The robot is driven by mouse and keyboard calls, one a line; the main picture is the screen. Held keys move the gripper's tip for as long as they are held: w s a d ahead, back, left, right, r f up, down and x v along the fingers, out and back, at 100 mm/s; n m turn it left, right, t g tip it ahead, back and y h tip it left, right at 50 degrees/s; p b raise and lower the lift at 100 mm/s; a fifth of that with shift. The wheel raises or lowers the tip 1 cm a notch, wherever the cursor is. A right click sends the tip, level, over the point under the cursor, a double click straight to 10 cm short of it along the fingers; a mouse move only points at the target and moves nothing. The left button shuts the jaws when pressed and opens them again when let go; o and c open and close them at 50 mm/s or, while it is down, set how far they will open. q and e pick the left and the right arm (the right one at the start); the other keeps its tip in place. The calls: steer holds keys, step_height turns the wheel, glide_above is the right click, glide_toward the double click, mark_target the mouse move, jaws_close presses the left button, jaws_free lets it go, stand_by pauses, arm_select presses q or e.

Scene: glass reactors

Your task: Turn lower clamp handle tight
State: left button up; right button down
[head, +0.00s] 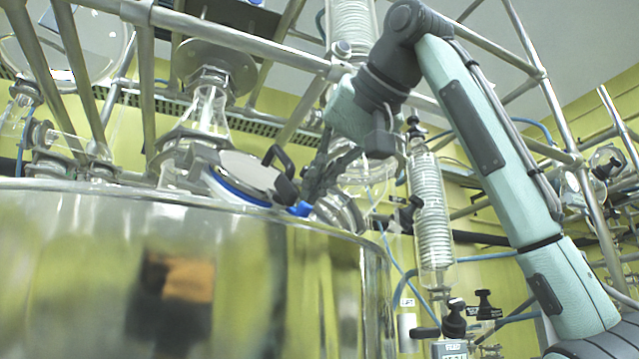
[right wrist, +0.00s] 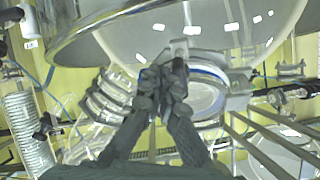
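In the head view, a round port lid (head: 250,170) with a blue ring sits above the steel vessel. The upper black clamp handle (head: 281,158) stands at its upper right edge. The lower black clamp handle (head: 287,189) is at its lower right edge. My right gripper (head: 309,188) is right beside the lower handle, its fingers pointing down. In the right wrist view, my right gripper's fingertips (right wrist: 162,78) are close together in front of the blue-ringed port (right wrist: 207,95). Dark parts overlap there, so whether the handle is between the tips is unclear. My left gripper is not in view.
The shiny steel vessel (head: 190,270) fills the lower left. Metal frame tubes (head: 240,38) run above the port. Glass parts and a coiled condenser (head: 430,215) stand close on the right, with black valve knobs (head: 453,320) below. Room around the gripper is tight.

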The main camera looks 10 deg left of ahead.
steer(key=shift+s+a, duration=0.1)
steer(key=shift+s, duration=0.15)
